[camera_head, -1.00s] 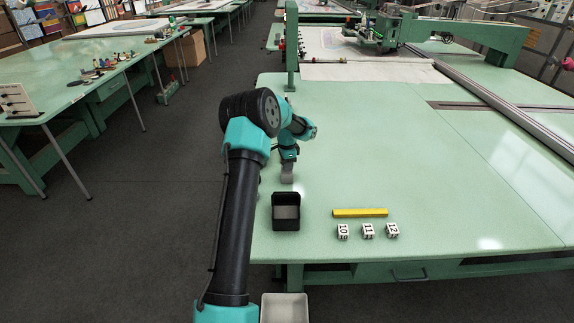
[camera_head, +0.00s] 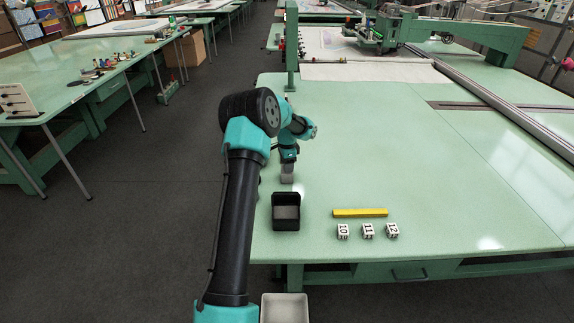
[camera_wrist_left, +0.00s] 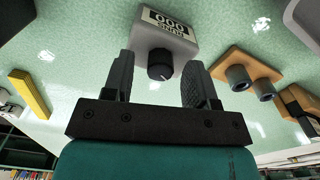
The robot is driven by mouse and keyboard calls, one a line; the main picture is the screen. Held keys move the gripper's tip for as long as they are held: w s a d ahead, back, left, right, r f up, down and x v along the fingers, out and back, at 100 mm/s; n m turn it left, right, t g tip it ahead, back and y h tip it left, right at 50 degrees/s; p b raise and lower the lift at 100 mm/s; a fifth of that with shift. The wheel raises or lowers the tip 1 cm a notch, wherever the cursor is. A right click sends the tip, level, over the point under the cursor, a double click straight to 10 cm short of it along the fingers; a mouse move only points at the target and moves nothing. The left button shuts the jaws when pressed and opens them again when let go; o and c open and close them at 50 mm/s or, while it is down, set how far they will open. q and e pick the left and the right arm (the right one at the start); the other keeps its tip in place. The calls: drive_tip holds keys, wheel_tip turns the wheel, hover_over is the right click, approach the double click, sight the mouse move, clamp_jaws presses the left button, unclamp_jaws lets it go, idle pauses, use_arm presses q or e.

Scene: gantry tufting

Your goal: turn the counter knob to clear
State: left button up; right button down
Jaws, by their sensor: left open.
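The counter is a light grey box (camera_wrist_left: 178,38) in the left wrist view, with a display that appears to show zeros and a dark round knob (camera_wrist_left: 160,65) on its near face. A white line marks the knob. My left gripper (camera_wrist_left: 158,72) is open, with one dark finger on each side of the knob; gaps show on both sides. In the head view, my left arm reaches over the table and its wrist mostly hides the counter. My right gripper is not in view.
On the green table (camera_head: 400,150) are a black tray (camera_head: 286,224), a yellow bar (camera_head: 360,212) and three numbered cubes (camera_head: 367,231). A wooden block with two cylinders (camera_wrist_left: 240,60) is right of the counter in the wrist view. A pale bin (camera_head: 284,308) is at the front.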

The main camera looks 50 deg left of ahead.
use_arm(q)
wheel_tip(320, 180, up, 17)
idle(0.5)
drive_tip(key=shift+r, duration=0.1)
